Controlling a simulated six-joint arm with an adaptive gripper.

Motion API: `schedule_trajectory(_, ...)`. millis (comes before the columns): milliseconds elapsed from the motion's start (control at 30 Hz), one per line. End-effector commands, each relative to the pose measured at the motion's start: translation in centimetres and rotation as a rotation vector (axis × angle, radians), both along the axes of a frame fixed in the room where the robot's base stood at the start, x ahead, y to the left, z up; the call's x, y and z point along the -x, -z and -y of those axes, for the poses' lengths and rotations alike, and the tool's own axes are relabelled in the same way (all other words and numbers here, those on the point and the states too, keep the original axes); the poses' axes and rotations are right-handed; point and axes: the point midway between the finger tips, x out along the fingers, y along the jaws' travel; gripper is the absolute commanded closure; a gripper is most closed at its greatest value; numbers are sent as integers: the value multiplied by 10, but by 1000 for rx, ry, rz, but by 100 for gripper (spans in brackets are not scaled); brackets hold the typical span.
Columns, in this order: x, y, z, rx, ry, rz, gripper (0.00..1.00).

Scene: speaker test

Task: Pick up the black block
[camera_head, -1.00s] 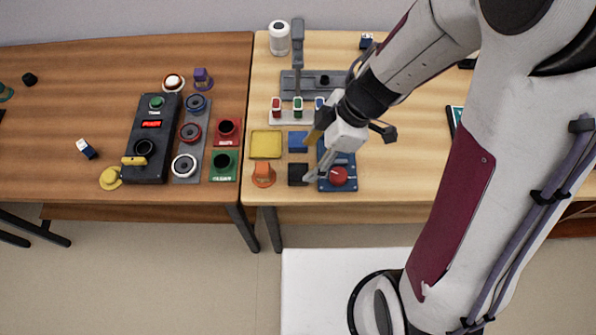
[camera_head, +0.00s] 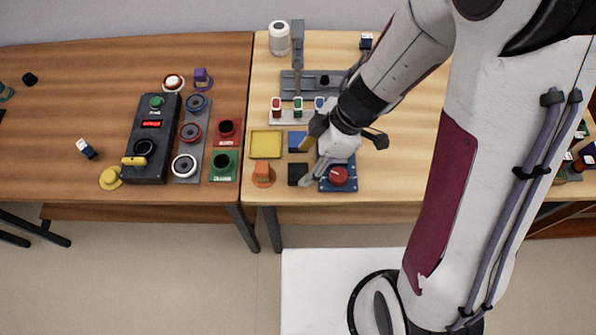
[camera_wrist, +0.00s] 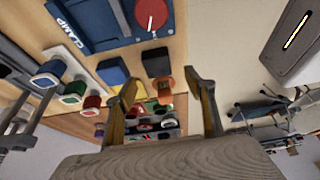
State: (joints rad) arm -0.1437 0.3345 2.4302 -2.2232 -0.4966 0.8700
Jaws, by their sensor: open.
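The black block (camera_head: 297,174) sits on the light wood table, left of the blue panel with a red knob. In the wrist view the black block (camera_wrist: 156,62) shows near the gap between my fingertips, with the fingers to either side in the picture. My gripper (camera_head: 309,156) is open and empty, pointing down-left beside the block in the head view. In the wrist view the two fingers of my gripper (camera_wrist: 161,77) are spread. I cannot tell how far the tips are from the block.
A blue block (camera_head: 297,141) lies behind the black one, and an orange piece (camera_head: 263,174) stands to its left. The yellow square tray (camera_head: 265,144) is behind the orange piece. The blue panel (camera_head: 338,184) is close on the right. The table's front edge is near.

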Motion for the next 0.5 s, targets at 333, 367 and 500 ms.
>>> schedule_trajectory(333,-1,13,-3,0,0,-3,46)
schedule_trajectory(367,-1,15,-4,0,1,-4,46)
schedule_trajectory(500,-2,25,-6,0,0,-3,46)
